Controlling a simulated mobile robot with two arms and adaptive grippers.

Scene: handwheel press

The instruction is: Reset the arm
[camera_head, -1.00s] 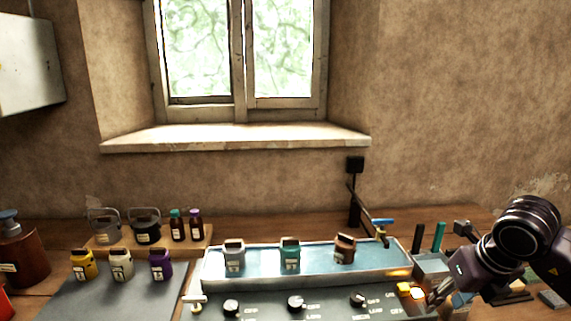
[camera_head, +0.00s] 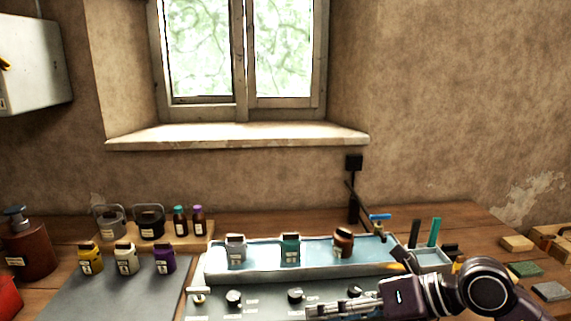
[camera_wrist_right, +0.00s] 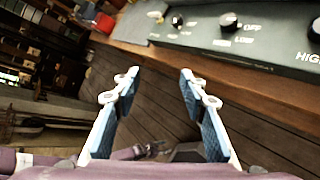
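My right arm comes in from the right in the head view. Its gripper (camera_head: 318,310) points left, in front of the control panel (camera_head: 265,300) with its black knobs. In the right wrist view the gripper (camera_wrist_right: 157,78) is open, with its two blue-padded fingers apart and nothing between them. The panel's front edge (camera_wrist_right: 255,55) lies beyond the fingertips, with wooden floor below. The right forearm covers the right end of the panel in the head view. My left gripper cannot be made out in either view.
A pale blue tray (camera_head: 215,277) holding three jars stands behind the panel. A blue-handled tap (camera_head: 380,220) rises at the tray's right. Yellow (camera_head: 90,258), white (camera_head: 125,259) and purple (camera_head: 164,259) jars stand on the left mat. A red object (camera_wrist_right: 105,22) shows in the wrist view.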

